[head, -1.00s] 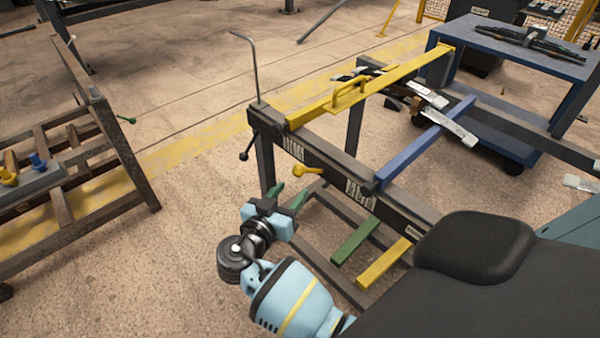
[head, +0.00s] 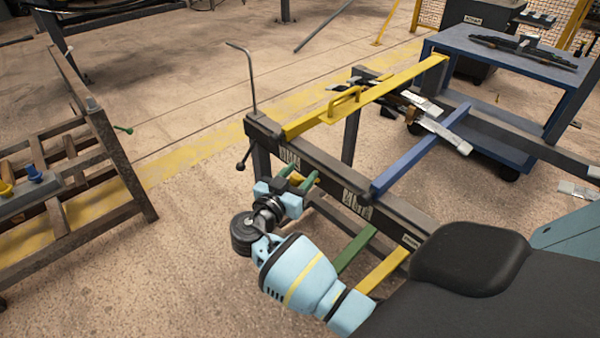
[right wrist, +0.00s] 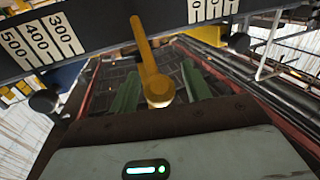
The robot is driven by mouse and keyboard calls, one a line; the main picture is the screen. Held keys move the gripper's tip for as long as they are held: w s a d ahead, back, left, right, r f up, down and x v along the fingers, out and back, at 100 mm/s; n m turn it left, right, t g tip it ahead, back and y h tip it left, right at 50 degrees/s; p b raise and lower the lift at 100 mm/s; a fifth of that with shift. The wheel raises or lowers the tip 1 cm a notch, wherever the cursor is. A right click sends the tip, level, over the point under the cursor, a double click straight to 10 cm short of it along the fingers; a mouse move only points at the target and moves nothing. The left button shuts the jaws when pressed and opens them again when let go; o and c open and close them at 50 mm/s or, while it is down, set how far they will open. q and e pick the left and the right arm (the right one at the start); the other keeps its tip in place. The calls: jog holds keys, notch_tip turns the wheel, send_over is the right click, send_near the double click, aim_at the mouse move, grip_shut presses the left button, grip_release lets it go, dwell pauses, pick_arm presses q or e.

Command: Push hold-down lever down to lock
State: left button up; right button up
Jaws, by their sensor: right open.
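A yellow lever (right wrist: 147,58) with a round end hangs from the dark rail of the rack, below the rail's number scales, in the right wrist view. My right gripper (right wrist: 161,85) is open, with one green finger on each side of the lever's round end; I cannot tell whether either finger touches it. In the head view my right gripper (head: 299,177) is at the front of the rack, just below the rail (head: 327,176), and mostly hides the lever. My left gripper is not in view.
A yellow bar (head: 400,82) with a handle and a blue bar (head: 420,150) lie across the rack top. A black-knobbed rod (head: 243,160) hangs at its left corner. A brown rack (head: 110,150) stands at left, a blue cart (head: 480,65) behind. Floor between the racks is clear.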

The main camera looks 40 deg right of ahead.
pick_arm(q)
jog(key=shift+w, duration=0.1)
pick_arm(e)
jog(key=shift+w+d, duration=0.1)
jog(key=shift+d, duration=0.2)
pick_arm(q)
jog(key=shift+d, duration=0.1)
pick_arm(e)
grip_shut()
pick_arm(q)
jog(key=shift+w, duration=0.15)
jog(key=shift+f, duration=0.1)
pick_arm(e)
jog(key=shift+f, duration=0.1)
